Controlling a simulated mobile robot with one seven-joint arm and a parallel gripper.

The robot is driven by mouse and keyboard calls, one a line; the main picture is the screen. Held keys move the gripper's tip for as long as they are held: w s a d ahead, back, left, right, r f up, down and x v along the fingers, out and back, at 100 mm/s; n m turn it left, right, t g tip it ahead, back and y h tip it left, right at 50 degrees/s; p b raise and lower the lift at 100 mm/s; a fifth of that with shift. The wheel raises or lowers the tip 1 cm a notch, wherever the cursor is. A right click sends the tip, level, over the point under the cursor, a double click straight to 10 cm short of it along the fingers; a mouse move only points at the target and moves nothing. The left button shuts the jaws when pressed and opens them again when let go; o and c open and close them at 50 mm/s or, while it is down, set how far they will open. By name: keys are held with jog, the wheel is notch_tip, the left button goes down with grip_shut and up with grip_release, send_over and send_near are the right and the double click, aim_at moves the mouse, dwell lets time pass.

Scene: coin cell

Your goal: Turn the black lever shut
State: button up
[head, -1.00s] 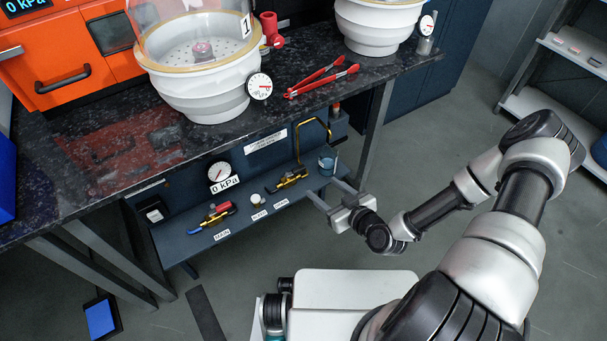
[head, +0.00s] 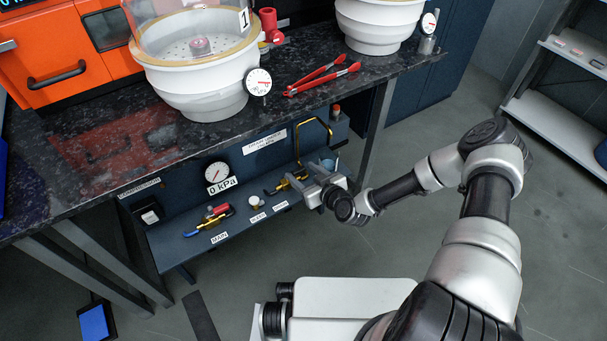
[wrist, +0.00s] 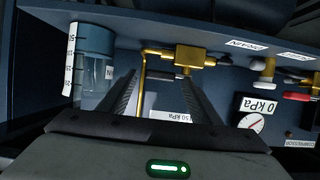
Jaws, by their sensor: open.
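The brass drain valve (head: 292,181) sits on the low blue shelf under the bench. Its black lever (head: 269,193) shows to its left in the head view, lying roughly in line with the valve body. My gripper (head: 309,178) is at the right of the valve, open and empty. In the wrist view the valve (wrist: 182,57) lies just beyond and between the spread fingertips of my gripper (wrist: 162,80). A dark bar shows below the valve there; I cannot tell whether it is the lever. Contact with the fingers is not visible.
A second valve (head: 211,221) with a red handle stands left on the shelf (head: 185,253). A small beaker (wrist: 95,62) is close beside one finger. A bent brass pipe (head: 328,128) rises behind the drain valve. The granite bench (head: 215,141) overhangs the shelf.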

jog(key=shift+c, duration=0.5)
jog(key=c, duration=0.9)
jog(key=shift+c, duration=0.2)
